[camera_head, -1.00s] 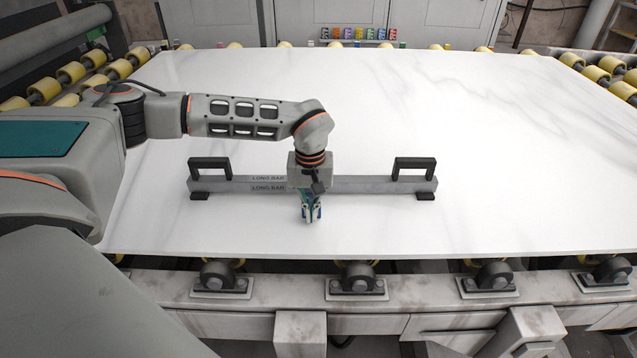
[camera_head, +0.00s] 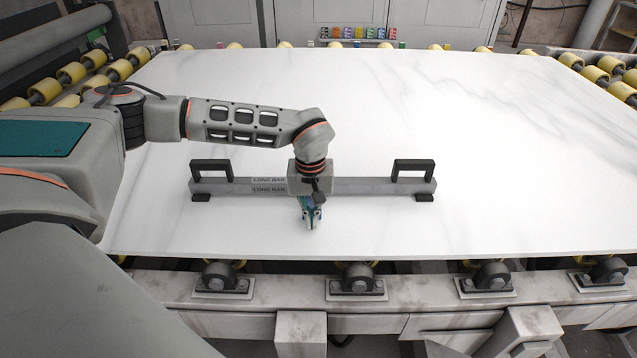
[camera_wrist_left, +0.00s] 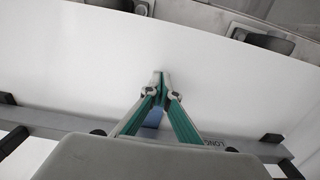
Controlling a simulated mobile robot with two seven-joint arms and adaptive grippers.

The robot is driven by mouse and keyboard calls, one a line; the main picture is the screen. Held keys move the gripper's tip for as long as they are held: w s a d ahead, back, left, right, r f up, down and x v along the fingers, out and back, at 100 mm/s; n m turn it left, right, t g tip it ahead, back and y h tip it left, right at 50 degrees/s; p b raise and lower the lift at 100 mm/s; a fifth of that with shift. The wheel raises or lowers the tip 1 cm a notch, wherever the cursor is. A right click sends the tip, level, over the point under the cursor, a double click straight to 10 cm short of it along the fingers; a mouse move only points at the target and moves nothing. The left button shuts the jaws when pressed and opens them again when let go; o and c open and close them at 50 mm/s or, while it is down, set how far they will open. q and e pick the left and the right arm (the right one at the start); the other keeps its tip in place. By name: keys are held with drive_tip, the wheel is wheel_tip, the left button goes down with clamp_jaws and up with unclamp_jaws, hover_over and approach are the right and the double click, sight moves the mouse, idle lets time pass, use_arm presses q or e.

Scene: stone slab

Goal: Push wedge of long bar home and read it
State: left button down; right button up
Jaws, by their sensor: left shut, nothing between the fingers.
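The long bar (camera_head: 370,186) is a grey straightedge with two black handles and black feet, lying across the white slab. It carries LONG BAR lettering left of its middle. My left gripper (camera_head: 312,226) points down on the near side of the bar, its wrist covering the bar's middle. In the left wrist view its green fingers (camera_wrist_left: 161,76) meet at the tips and hold nothing. A blue piece (camera_wrist_left: 153,117) shows behind the fingers, near the bar (camera_wrist_left: 258,149); I cannot tell whether it is the wedge or touches the bar. My right gripper is out of view.
The white slab (camera_head: 480,130) rests on yellow rollers and is clear around the bar. A metal frame with roller bearings (camera_head: 357,279) runs along the near edge. Several small coloured items (camera_head: 358,33) stand at the far side.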

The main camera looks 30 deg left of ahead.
use_arm(q)
drive_tip(key=shift+r+p, duration=1.9)
drive_tip(key=shift+r, duration=0.05)
drive_tip(key=shift+r+p, duration=0.85)
wheel_tip(320, 180, up, 2)
drive_tip(key=shift+r+p, duration=0.15)
drive_tip(key=shift+p, duration=0.25)
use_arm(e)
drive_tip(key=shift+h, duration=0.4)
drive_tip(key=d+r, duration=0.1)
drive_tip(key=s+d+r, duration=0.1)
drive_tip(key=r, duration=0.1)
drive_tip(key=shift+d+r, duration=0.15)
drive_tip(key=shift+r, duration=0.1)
